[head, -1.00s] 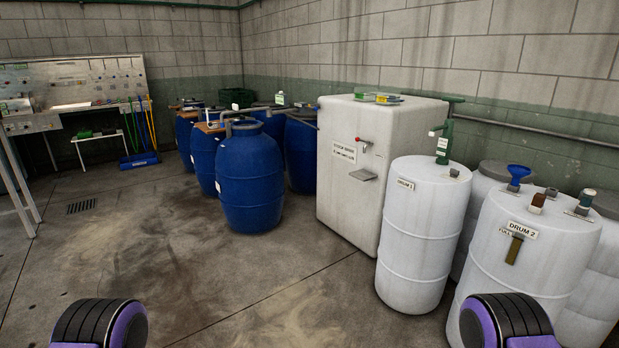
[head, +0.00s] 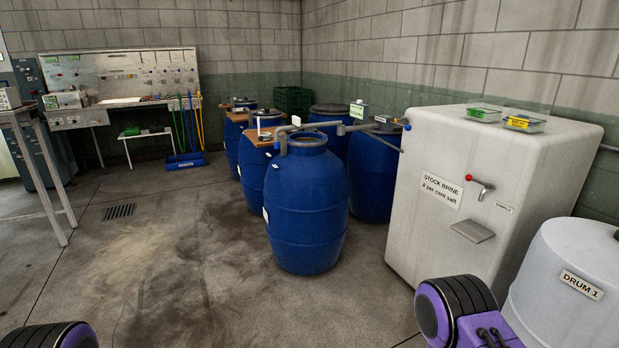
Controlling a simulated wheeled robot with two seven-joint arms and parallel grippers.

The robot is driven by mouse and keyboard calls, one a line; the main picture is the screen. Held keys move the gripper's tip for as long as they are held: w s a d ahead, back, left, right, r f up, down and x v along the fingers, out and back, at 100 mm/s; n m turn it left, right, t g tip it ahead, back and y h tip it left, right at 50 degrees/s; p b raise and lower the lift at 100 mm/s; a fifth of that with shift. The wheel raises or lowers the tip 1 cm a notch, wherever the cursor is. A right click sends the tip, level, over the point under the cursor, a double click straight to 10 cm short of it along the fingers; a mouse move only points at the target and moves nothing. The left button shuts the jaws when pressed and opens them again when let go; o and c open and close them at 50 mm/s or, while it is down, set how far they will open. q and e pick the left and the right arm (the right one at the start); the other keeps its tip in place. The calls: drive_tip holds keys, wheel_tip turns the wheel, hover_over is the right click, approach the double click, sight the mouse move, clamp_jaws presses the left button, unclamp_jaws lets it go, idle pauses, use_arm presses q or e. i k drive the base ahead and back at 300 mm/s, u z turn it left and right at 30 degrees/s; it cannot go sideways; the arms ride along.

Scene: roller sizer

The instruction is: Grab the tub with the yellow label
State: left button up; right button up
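A small clear tub with a yellow label (head: 524,122) sits on top of the white stock brine tank (head: 432,226) at the right of the head view. Just left of it on the same top is a similar clear tub with a green label (head: 484,114). Purple and black parts of my arms show at the bottom left and bottom right. Both are well short of the tub with the yellow label. Neither of my grippers' fingers can be seen.
Blue barrels (head: 305,205) stand left of the tank. A white drum marked DRUM 1 (head: 565,285) stands close at its right front. A tap (head: 481,188) and small shelf (head: 472,231) stick out from the tank's front. The floor (head: 180,270) at centre left is clear.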

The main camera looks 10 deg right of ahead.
sight(524, 119)
drive_tip(key=z, duration=0.15)
drive_tip(key=i, duration=1.25)
drive_tip(key=z, duration=0.8)
drive_tip(key=i, duration=0.8)
drive_tip(key=z, duration=0.85)
